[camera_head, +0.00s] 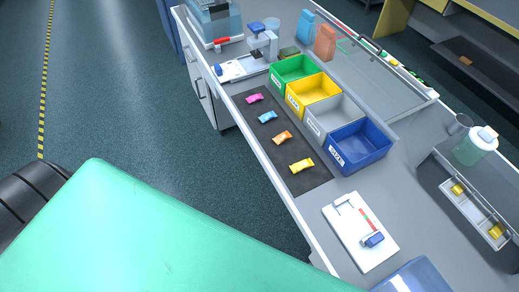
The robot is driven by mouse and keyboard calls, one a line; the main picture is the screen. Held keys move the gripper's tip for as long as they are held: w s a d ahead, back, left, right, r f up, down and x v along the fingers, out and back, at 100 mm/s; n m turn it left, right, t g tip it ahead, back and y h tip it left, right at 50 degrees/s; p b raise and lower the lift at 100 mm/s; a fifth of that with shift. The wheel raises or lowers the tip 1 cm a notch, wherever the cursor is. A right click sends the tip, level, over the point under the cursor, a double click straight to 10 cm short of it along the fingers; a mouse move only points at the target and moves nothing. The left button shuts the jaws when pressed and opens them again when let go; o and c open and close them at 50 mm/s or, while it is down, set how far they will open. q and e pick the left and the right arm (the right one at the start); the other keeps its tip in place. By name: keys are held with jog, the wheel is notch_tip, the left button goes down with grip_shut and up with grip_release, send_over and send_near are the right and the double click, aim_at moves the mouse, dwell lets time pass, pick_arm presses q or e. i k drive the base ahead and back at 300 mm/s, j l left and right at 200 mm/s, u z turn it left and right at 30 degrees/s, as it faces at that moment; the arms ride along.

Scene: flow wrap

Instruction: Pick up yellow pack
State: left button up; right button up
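The yellow pack (302,165) lies flat on a dark mat (308,183) at the mat's near end on the grey bench. An orange pack (282,138), a blue pack (267,117) and a pink pack (255,98) lie in a row beyond it on the same mat. Neither of my grippers shows in the head view, so nothing is seen holding or touching the yellow pack.
Green (285,77), yellow (305,101), grey (327,123) and blue (350,156) bins stand in a row right of the mat. A white board (350,247) lies nearer. A bottle (474,148) stands at right. A large green surface (130,235) fills the lower left.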

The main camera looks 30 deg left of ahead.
aim_at(302, 164)
jog(key=j+u, duration=0.1)
jog(key=u, duration=0.15)
jog(key=j+z, duration=0.35)
jog(key=j, duration=0.85)
jog(key=i, duration=0.05)
